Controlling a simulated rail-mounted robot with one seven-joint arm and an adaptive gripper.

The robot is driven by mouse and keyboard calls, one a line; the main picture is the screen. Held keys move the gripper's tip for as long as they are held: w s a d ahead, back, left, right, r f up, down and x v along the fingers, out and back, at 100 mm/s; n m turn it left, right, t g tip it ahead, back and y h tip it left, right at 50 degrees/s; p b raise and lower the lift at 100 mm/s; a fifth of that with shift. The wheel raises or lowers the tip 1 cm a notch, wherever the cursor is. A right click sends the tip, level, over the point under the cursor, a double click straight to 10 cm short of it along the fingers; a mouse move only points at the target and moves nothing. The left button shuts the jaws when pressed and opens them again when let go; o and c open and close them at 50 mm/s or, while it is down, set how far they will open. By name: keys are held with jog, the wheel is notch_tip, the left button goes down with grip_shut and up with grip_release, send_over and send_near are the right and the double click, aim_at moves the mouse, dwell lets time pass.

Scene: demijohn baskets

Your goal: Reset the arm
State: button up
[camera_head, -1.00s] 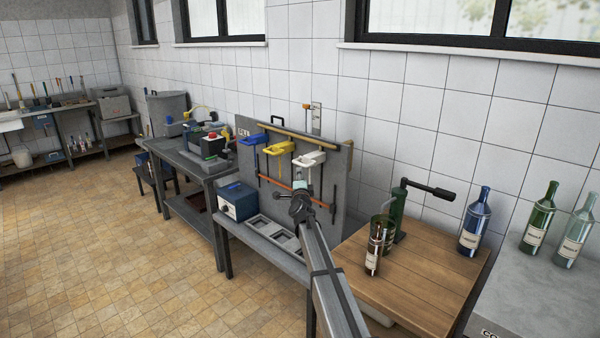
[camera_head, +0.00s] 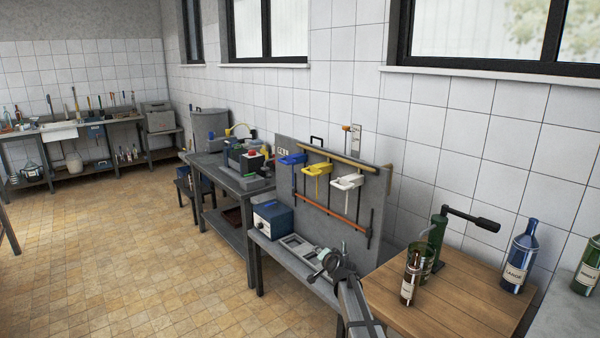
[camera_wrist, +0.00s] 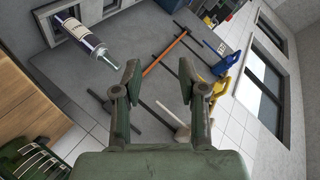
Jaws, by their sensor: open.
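My gripper (camera_head: 332,264) is at the end of my arm, low over the right part of the grey bench, in front of the tool board (camera_head: 335,200). In the wrist view my gripper (camera_wrist: 160,80) is open, its two fingers apart with nothing between them. A bottle with a white label (camera_wrist: 80,34) shows beyond the left finger, in a framed opening of the bench, apart from the fingers. In the head view my gripper and arm hide part of the bench.
The wooden table (camera_head: 430,300) at right holds a dark bottle (camera_head: 411,278), a green corking device (camera_head: 438,235) and a blue bottle (camera_head: 519,257). A blue box (camera_head: 272,220) stands on the bench's left end. The tiled floor (camera_head: 130,260) at left is clear.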

jog(key=s+d+f+n+g, duration=0.2)
jog(key=s+f+n+g, duration=0.55)
jog(key=s+f, duration=2.2)
jog(key=s+d+f+g+h, duration=0.1)
jog(key=s+d+f+g, duration=0.1)
jog(key=s, duration=1.4)
jog(key=s+d+f+g+h, duration=0.1)
jog(key=s+f+g, duration=0.3)
jog(key=s, duration=1.2)
jog(key=s+d+f+g+h, duration=0.1)
jog(key=s+d+f+g, duration=0.2)
jog(key=s, duration=1.3)
jog(key=g, duration=0.3)
jog(key=shift+f, duration=0.25)
